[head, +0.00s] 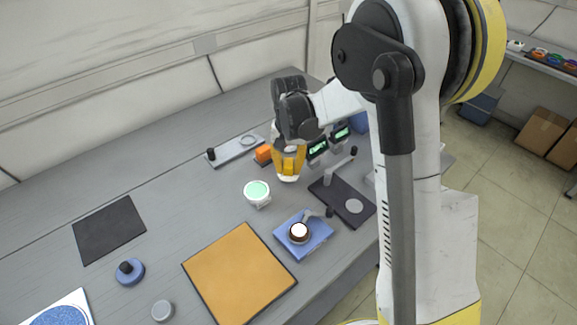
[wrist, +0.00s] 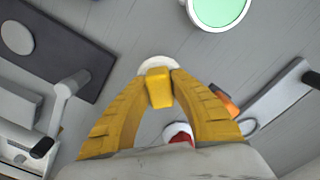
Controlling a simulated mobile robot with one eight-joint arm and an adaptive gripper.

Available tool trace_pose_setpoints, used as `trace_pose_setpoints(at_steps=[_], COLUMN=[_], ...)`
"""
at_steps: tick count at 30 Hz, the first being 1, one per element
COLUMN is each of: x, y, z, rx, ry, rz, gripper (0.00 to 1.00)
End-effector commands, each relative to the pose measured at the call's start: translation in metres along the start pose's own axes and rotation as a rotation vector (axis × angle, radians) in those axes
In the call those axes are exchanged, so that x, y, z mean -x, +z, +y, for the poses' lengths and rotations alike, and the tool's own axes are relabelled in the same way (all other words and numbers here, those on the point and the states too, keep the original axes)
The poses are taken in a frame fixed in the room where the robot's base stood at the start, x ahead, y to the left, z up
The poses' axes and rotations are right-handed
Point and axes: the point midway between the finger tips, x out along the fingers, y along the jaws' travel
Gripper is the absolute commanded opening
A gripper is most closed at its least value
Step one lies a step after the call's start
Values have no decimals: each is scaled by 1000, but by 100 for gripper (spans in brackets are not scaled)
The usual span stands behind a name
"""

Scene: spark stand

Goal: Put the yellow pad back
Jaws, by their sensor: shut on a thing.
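My gripper (wrist: 160,90) has yellow fingers and is shut on a small yellow block, which I take to be the yellow pad (wrist: 159,86). A white rounded part (wrist: 157,63) shows just beyond it in the wrist view. In the head view my gripper (head: 289,172) points down over the back right of the grey table, with a white tip below the fingers. The fingers hide most of the held thing there. I cannot tell whether it touches the table.
A white cup with a green top (head: 257,190) stands just left of my gripper. An orange block (head: 263,153) and a grey ring stand (head: 235,151) are behind. A dark-based stand (head: 343,203), a blue-based stand (head: 303,234) and an orange mat (head: 240,273) are nearer.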

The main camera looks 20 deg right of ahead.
Motion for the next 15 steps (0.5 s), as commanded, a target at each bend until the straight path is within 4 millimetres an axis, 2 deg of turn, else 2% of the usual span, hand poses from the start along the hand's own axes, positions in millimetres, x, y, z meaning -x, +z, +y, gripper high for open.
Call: trace_pose_setpoints(at_steps=[15], x=[-5], y=[0], z=[0], rx=[0], ry=[0], rz=[0], gripper=[0])
